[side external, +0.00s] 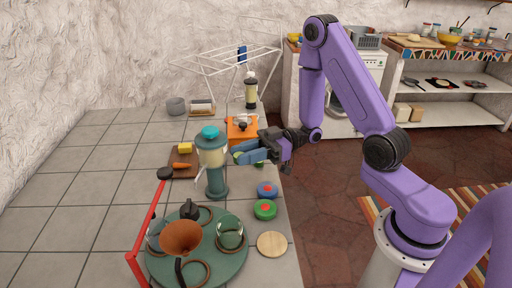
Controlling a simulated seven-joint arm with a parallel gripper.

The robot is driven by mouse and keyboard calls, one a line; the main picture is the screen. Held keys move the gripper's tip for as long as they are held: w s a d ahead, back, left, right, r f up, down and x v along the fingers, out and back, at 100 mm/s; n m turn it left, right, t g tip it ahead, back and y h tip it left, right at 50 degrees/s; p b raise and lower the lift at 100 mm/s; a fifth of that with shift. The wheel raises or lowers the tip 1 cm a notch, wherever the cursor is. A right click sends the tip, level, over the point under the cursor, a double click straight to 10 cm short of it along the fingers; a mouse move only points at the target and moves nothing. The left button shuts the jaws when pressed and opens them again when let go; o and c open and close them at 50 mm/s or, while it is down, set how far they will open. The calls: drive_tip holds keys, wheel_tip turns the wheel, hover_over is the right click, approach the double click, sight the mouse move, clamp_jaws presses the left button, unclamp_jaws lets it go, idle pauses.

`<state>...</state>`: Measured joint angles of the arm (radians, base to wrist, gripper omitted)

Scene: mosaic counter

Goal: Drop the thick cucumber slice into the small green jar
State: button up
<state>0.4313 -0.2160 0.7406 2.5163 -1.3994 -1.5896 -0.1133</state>
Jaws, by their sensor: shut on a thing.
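My gripper (241,155) reaches in from the right above the counter, its blue fingers pointing left behind the teal-topped dispenser. It is shut on a small green piece (237,154), which seems to be the thick cucumber slice; the fingers and the dispenser partly hide it. A small green glass jar (230,235) stands on the round green tray (220,272) at the front, nearer the camera than my gripper and apart from it. I cannot see clearly into the jar.
The tall teal-topped dispenser (212,158) stands close left of my fingers. A brown funnel (181,240) and a red-handled thing (148,228) are near the tray. Blue (267,189) and green (265,209) round items and a wooden disc (271,244) line the right edge. The left counter is clear.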

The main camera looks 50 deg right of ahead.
drive_tip(key=s+a, duration=0.2)
drive_tip(key=a, duration=0.2)
drive_tip(key=s+a+n+g, duration=0.1)
drive_tip(key=s+a, duration=0.2)
drive_tip(key=a, duration=0.1)
drive_tip(key=s+a+r+g, duration=0.1)
drive_tip(key=s+a, duration=0.1)
drive_tip(key=a, duration=0.1)
drive_tip(key=shift+s+a+n+y, duration=0.15)
drive_tip(key=shift+a+n+y, duration=0.15)
drive_tip(key=shift+a+y, duration=0.1)
drive_tip(key=shift+s+a+f, duration=0.15)
drive_tip(key=shift+s+f, duration=0.05)
drive_tip(key=shift+f, duration=0.6)
drive_tip(key=shift+s+a+f, duration=0.15)
drive_tip(key=shift+f, duration=0.7)
drive_tip(key=shift+s+a+f, duration=0.15)
drive_tip(key=shift+s+f, duration=0.05)
drive_tip(key=shift+f, duration=0.6)
drive_tip(key=shift+f, duration=0.2)
